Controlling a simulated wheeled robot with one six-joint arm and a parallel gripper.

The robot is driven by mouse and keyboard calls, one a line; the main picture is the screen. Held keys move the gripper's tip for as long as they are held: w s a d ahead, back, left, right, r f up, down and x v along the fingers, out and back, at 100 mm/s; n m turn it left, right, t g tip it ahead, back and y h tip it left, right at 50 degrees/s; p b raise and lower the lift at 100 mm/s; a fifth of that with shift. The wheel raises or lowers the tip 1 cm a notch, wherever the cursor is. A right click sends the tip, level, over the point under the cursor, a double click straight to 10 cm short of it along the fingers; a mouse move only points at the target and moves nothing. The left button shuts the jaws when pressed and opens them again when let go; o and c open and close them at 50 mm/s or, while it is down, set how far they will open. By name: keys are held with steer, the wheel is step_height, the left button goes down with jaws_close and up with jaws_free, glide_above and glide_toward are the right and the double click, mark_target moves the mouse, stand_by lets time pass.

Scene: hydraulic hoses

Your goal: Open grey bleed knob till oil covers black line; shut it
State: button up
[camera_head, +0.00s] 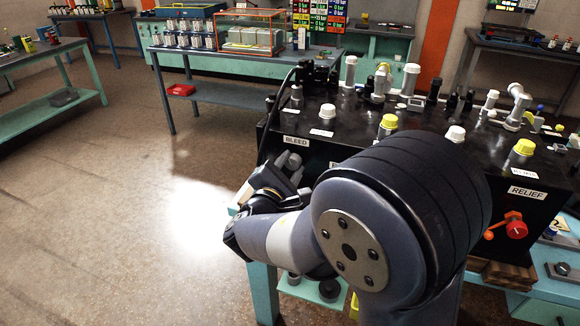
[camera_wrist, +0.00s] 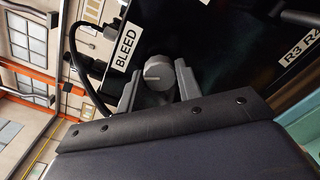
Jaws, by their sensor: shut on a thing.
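The grey bleed knob (camera_wrist: 159,74) sits on the black panel beside the BLEED label (camera_wrist: 125,47) in the wrist view. A pale line runs across its face. My gripper (camera_wrist: 157,86) has one grey finger on each side of the knob and is shut on it. In the head view the knob (camera_head: 293,161) shows at the left end of the black block's front, under the BLEED label (camera_head: 296,141), with my gripper (camera_head: 287,173) at it. My arm hides much of the block's front. I cannot make out the oil or the black line in either view.
The black block (camera_head: 335,115) carries several white and yellow caps and fittings on top. A RELIEF label (camera_head: 527,192) and a red knob (camera_head: 516,229) are at its right. A black hose (camera_wrist: 77,70) curves close to the knob. The floor at left is clear.

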steer(key=shift+c, duration=0.4)
steer(key=shift+n, duration=0.3)
steer(key=n+p, duration=0.1)
steer(key=n, duration=0.4)
steer(key=shift+n, duration=0.4)
steer(key=n+p, duration=0.2)
steer(key=n, duration=0.3)
steer(key=shift+n+p, duration=0.3)
steer(key=shift+n, duration=0.1)
steer(key=o, duration=1)
steer(key=shift+c, duration=0.2)
steer(key=b+v, duration=0.2)
steer(key=v, duration=0.8)
steer(key=shift+s, duration=0.4)
